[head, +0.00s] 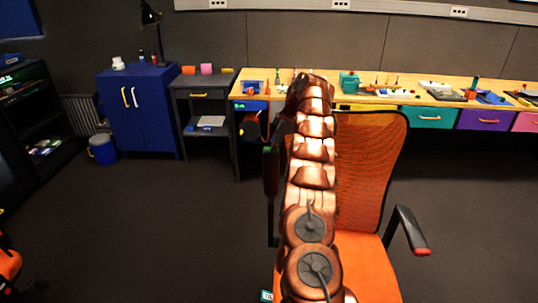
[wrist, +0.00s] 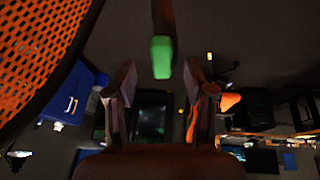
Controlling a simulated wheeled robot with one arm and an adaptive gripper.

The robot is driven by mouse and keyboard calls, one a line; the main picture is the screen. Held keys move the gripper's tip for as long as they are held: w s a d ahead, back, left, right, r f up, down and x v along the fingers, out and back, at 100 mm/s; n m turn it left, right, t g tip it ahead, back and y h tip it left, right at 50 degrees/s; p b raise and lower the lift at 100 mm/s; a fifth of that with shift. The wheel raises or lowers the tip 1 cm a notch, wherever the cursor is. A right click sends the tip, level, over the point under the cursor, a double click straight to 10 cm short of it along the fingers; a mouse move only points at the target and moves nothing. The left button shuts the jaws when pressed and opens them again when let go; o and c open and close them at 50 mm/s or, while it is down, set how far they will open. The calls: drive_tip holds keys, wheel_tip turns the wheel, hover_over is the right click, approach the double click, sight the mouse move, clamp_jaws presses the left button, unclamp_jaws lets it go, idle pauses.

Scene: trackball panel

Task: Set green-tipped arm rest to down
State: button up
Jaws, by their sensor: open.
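The green-tipped arm rest (head: 271,177) is on the left side of the orange mesh office chair (head: 370,150). In the head view it stands upright beside my arm, with its green tip near the top. In the wrist view the green tip (wrist: 161,57) hangs in the gap between my fingers, with its dark stem running up out of the frame. My gripper (wrist: 160,76) is open, with a finger on either side of the tip and clear space to both. In the head view my arm hides part of the chair and most of the gripper.
The chair's red-tipped arm rest (head: 421,252) lies level on the right. A long workbench (head: 425,103) with coloured drawers stands behind the chair. A blue cabinet (head: 140,115) and a bin (head: 103,149) stand at the left. The floor left of the chair is clear.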

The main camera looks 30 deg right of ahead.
drive_tip(key=p+x, duration=0.1)
drive_tip(key=x, duration=0.5)
drive_tip(key=shift+f, duration=0.1)
clamp_jaws()
idle(0.6)
